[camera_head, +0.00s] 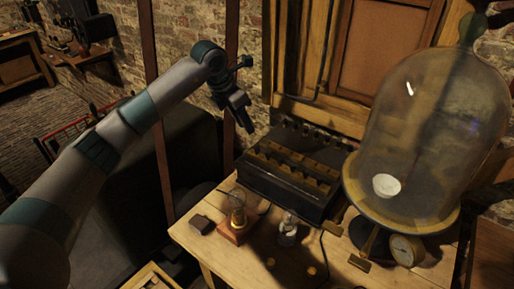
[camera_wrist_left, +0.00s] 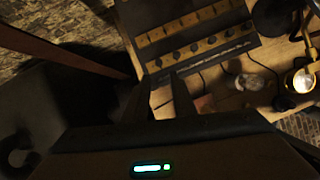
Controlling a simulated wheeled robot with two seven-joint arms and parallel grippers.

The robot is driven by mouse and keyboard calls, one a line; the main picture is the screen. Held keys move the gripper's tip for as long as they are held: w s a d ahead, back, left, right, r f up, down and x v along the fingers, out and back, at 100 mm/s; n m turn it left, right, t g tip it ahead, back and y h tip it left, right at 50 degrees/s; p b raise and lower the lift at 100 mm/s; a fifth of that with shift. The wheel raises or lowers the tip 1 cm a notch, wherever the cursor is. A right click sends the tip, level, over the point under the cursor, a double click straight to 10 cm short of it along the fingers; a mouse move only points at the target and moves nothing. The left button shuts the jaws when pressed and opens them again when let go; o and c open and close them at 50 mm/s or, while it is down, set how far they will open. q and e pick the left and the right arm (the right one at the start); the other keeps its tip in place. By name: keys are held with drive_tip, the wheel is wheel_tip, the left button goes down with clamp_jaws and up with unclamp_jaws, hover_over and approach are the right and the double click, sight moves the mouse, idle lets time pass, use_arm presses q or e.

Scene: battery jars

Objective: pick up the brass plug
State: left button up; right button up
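Several small brass pieces lie on the wooden table; I cannot tell for sure which is the brass plug. Two round ones are near the front, a left one (camera_head: 270,262) and a right one (camera_head: 311,270). Two blocky ones lie farther right, one by the black box's corner (camera_head: 332,228) and one nearer the front (camera_head: 359,263). My left gripper (camera_head: 243,112) is raised above and left of the table, fingers pointing down. In the left wrist view its two fingers (camera_wrist_left: 161,97) are apart with nothing seen between them. My right gripper is not in view.
A black box with brass strips (camera_head: 290,178) stands at the table's back; it also shows in the left wrist view (camera_wrist_left: 200,38). A large glass bell jar (camera_head: 440,130) stands right, a gauge (camera_head: 406,249) below it.

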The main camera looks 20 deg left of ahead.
use_arm(q)
drive_tip(key=p, duration=0.2)
approach(257, 147)
drive_tip(key=f, duration=0.2)
drive_tip(key=shift+w+d+f, duration=0.25)
drive_tip(key=shift+d+f, duration=0.15)
drive_tip(key=shift+d, duration=0.1)
drive_tip(key=shift+w+d+f+p, duration=0.1)
drive_tip(key=shift+w+f+p, duration=0.15)
drive_tip(key=shift+f+p, duration=0.4)
drive_tip(key=p+x, duration=0.2)
drive_tip(key=shift+w+f, duration=0.15)
drive_tip(key=shift+f, duration=0.1)
drive_tip(key=shift+w+d+f, duration=0.15)
drive_tip(key=shift+w+f, duration=0.05)
drive_tip(key=shift+f, duration=0.35)
clamp_jaws()
